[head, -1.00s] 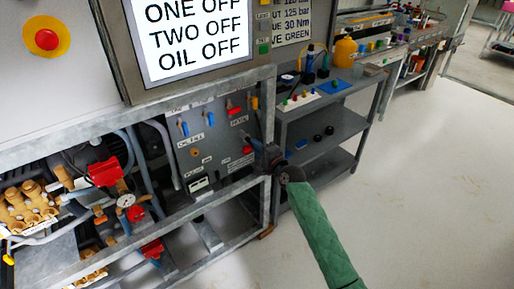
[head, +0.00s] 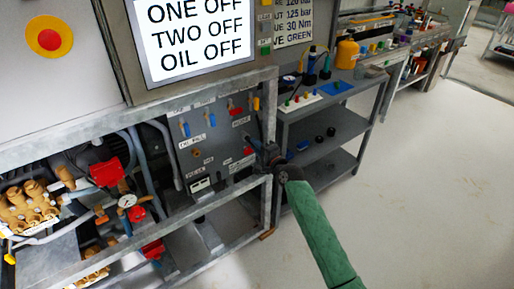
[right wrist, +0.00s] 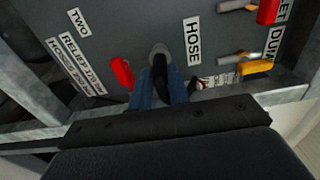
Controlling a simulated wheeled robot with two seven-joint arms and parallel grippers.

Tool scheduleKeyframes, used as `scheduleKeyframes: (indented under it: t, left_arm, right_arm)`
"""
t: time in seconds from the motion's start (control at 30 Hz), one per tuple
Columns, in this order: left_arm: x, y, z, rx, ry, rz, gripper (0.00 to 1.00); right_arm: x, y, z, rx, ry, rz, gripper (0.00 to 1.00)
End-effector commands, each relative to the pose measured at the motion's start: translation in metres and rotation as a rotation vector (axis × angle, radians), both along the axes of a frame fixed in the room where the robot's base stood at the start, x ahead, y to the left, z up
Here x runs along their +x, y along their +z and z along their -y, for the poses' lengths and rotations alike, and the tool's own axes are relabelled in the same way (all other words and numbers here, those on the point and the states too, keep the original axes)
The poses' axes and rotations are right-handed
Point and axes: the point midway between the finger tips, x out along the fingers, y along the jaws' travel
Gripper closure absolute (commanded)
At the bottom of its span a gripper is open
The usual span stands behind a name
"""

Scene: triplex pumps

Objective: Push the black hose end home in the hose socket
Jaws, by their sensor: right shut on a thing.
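The grey panel (head: 215,145) carries the hose socket (right wrist: 158,50), a pale round ring beside the HOSE label (right wrist: 192,40) in the right wrist view. The black hose end (right wrist: 160,70) lies between the blue fingers of my right gripper (right wrist: 160,92), which is shut on it. Its tip is at the socket ring; how deep it sits I cannot tell. In the head view my right gripper (head: 262,147) is at the right part of the panel, and the hose end and socket are too small or covered to make out. My left gripper is not in view.
A red handle (right wrist: 122,72) sits close left of the socket, with orange and red valve handles (right wrist: 256,67) to the right. The steel frame (head: 268,200) borders the panel. A grey shelf bench (head: 335,125) stands to the right. Open floor (head: 410,180) lies beyond.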

Motion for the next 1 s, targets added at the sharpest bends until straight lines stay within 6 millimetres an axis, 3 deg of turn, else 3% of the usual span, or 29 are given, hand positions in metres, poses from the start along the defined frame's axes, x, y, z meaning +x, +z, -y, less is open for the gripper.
scheduleKeyframes:
  t: [0.7, 0.73, 0.83, 1.0]
  left_arm:
    - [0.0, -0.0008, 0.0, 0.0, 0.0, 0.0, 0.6]
    - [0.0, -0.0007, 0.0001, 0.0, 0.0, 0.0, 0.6]
    - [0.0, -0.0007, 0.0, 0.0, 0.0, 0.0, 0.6]
    - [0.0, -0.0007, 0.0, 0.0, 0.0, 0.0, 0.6]
  right_arm:
    - [0.0073, 0.0002, -0.0051, 0.0, 0.0, 0.0, 1.0]
    - [0.0072, 0.0001, -0.0051, 0.0, 0.0, 0.0, 0.78]
    - [0.0071, 0.0002, -0.005, 0.0, 0.0, 0.0, 0.59]
    - [0.007, 0.0, -0.0051, 0.0, 0.0, 0.0, 0.57]
